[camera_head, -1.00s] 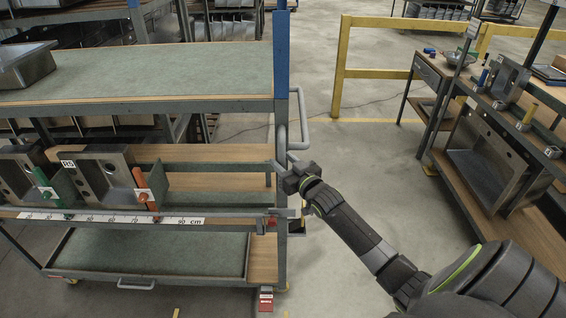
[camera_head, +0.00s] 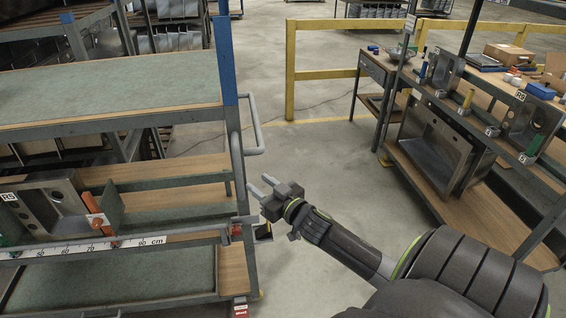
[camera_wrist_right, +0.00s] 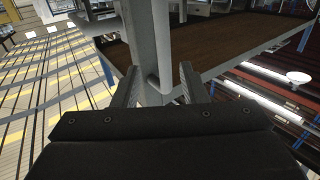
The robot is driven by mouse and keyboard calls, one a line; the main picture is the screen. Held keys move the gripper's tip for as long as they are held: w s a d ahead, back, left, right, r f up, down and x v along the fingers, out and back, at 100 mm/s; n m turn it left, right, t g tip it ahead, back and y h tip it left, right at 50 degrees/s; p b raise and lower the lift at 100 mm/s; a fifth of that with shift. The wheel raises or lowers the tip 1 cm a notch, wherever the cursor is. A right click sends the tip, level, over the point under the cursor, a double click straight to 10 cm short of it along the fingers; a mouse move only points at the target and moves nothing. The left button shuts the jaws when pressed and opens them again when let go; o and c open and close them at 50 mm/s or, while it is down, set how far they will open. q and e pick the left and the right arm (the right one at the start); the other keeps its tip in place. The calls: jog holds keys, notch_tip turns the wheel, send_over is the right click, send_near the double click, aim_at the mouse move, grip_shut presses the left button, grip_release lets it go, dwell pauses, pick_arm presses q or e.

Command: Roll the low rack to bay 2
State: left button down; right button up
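The rack (camera_head: 108,126) on the left has a green-topped shelf, a blue-tipped corner post (camera_head: 226,60) and a grey tubular side handle (camera_head: 257,124). A 90 cm scale (camera_head: 100,247) runs along its lower front, and a red tag or pedal (camera_head: 241,309) shows at its foot. My right gripper (camera_head: 260,187) is open, just below the handle in the head view and beside the post. In the right wrist view, a grey tube (camera_wrist_right: 160,50) rises between the spread fingers (camera_wrist_right: 157,88); I cannot tell whether they touch it. My left gripper is not in view.
A steel sink block (camera_head: 48,210) with orange and green clamps sits on the rack. A second bench (camera_head: 480,215) holding sinks and small items stands at the right. A yellow barrier (camera_head: 320,73) stands behind. Bare concrete floor (camera_head: 300,150) lies between. No bay number is legible.

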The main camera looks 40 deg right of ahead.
jog(key=s+b, duration=0.3)
jog(key=s, duration=0.5)
dwell(0.4)
